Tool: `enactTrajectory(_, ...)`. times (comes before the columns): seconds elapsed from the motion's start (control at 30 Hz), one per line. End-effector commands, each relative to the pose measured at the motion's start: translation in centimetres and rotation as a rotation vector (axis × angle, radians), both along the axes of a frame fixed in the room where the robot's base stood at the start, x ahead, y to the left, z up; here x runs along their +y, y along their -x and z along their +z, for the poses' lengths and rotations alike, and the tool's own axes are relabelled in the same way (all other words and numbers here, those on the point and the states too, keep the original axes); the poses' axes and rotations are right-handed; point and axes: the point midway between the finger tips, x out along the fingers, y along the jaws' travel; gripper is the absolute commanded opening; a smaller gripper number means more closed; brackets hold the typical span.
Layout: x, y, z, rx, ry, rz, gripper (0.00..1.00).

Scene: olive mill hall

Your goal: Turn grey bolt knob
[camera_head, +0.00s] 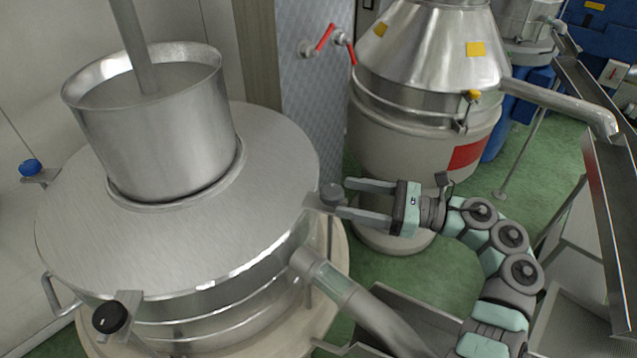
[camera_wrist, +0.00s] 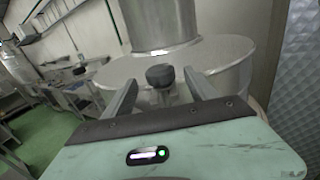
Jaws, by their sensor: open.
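The grey bolt knob (camera_head: 333,194) sits on a bracket at the right rim of the round steel machine lid (camera_head: 270,150). In the wrist view the knob (camera_wrist: 160,75) is dark grey and round, just beyond and between the finger tips. My gripper (camera_head: 346,199) is open, its two fingers pointing left towards the knob, one on the far side and one on the near side. In the wrist view my gripper (camera_wrist: 160,80) shows no object held. I cannot tell whether either finger touches the knob.
A black knob (camera_head: 110,317) and a blue knob (camera_head: 31,167) sit on other brackets around the lid. A steel outlet pipe (camera_head: 340,288) runs below my gripper. A conical steel machine (camera_head: 430,50) stands behind. Green floor (camera_head: 400,270) shows between.

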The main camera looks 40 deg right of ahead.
Motion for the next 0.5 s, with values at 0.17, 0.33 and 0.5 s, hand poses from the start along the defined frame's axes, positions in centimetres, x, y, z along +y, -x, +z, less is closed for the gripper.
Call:
enactTrajectory(0.17,2.1,-3.0,0.6,0.0,0.002,0.006,0.66)
enactTrajectory(0.33,3.6,-5.4,0.4,0.001,-0.001,0.005,0.66)
enactTrajectory(0.5,4.0,-6.3,0.1,0.0,0.001,0.001,0.66)
